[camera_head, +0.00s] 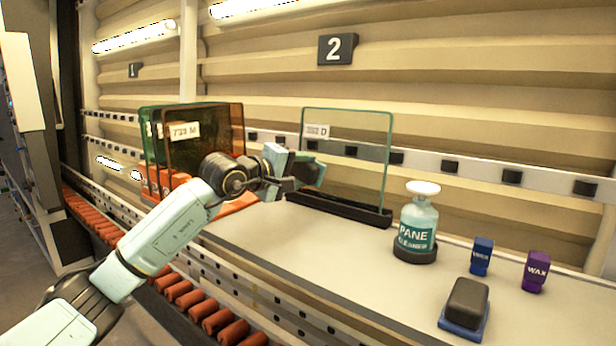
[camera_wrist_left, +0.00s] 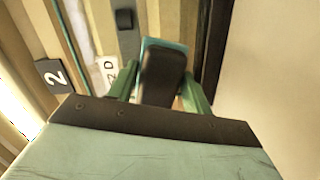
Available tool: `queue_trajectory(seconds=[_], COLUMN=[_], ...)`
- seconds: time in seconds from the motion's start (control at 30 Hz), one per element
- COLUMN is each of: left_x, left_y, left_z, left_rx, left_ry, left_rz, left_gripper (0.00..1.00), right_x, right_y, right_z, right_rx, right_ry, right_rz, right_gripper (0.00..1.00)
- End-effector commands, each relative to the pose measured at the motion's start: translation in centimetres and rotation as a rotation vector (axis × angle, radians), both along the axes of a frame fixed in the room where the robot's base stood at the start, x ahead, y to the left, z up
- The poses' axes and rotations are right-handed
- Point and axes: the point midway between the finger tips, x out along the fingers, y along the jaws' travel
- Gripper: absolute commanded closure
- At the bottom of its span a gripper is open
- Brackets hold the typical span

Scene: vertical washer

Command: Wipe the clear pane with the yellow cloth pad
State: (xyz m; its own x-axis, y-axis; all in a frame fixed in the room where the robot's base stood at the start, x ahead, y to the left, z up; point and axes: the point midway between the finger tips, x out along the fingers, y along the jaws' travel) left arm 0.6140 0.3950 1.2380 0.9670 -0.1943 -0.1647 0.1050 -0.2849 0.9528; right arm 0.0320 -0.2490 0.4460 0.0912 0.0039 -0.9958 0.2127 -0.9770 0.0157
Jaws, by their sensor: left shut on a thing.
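The clear pane (camera_head: 350,150) stands upright in a dark base, with a white label at its upper left. My left gripper (camera_head: 300,168) is in front of its lower left part. The left gripper (camera_wrist_left: 160,95) is shut on a dark-backed pad (camera_wrist_left: 163,72) with a blue-teal edge, seen between the fingers in the wrist view. No yellow shows on this pad. I cannot tell whether it touches the pane. A similar dark grey pad with a blue base (camera_head: 466,305) lies on the shelf at the front right. My right gripper is not in view.
Green and amber panes (camera_head: 200,140) stand left, behind my left arm. A pane cleaner bottle (camera_head: 417,225) stands right of the clear pane. A blue bottle (camera_head: 482,256) and a purple wax bottle (camera_head: 536,271) are further right. The shelf's front middle is clear.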

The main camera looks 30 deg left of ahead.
Motion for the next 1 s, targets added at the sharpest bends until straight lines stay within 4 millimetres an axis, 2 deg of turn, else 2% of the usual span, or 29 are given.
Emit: queue_trajectory(seconds=[0.17,0.57,0.83,1.0], left_x=[-1.1,-1.4,-3.6,-4.2], left_y=[0.1,0.1,0.3,0.3], left_z=[-0.1,0.1,0.2,0.5], left_rx=[0.001,0.000,0.003,-0.001], left_ry=[0.002,0.000,-0.001,0.001], left_rz=[-0.001,-0.001,0.000,-0.001], left_gripper=[0.69,0.69,0.69,0.69], right_x=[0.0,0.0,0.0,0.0], right_y=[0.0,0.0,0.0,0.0], right_z=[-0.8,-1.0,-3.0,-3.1], right_rx=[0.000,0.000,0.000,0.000], right_ry=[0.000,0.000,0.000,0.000], right_rz=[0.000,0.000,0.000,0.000], right_gripper=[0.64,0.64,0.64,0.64])
